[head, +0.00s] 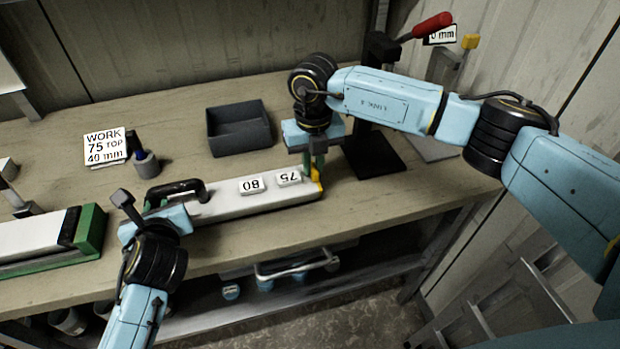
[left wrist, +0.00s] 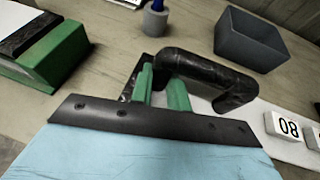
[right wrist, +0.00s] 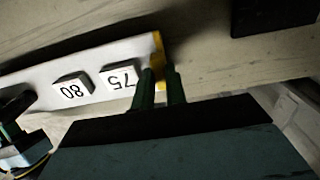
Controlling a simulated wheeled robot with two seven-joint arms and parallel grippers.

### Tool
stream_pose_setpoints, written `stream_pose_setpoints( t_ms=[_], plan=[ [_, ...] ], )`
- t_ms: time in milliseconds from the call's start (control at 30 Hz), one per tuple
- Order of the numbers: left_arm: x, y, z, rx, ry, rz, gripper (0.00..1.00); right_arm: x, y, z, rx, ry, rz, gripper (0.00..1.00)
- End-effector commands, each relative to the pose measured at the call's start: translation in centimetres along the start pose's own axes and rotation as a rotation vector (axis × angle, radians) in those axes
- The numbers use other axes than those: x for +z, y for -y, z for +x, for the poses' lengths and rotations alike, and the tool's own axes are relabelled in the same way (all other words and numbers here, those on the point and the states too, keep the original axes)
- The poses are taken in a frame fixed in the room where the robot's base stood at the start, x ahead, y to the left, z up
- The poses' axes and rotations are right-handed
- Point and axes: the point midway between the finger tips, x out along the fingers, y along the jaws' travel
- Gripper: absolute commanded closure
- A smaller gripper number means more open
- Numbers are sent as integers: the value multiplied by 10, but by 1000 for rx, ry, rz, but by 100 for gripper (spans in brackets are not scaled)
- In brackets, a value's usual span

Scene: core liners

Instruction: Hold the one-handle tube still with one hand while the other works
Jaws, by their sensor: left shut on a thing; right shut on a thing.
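The one-handle tube (head: 225,206) is a long white tube lying on the bench, with a black handle (head: 176,188) near its left end and a yellow piece (head: 318,181) at its right end. Tags reading 80 (head: 251,185) and 75 (head: 288,177) sit on top, upside down in the head view. My left gripper (left wrist: 160,88) is shut on the handle; its green fingers cross the handle's near end. My right gripper (right wrist: 163,82) is shut at the tube's right end, on the yellow piece (right wrist: 158,48). The fingers partly hide that piece, and my left gripper hides the tube's left end.
A dark grey open bin (head: 239,143) stands behind the tube. A card reading WORK 75 TOP 40 mm (head: 105,146) and a grey holder (head: 146,165) are at the back left. A green-ended white tube (head: 40,238) lies left. A red-handled stand (head: 375,155) stands right.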

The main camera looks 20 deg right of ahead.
Motion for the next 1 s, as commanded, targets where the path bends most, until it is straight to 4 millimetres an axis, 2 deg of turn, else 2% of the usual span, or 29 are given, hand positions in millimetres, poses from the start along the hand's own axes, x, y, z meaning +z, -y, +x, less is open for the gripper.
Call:
stream_pose_setpoints(
  t_ms=[1000],
  plan=[
    [-1,0,0,0,-2,1,100,0,19,0,0,1,1,100]
  ],
)
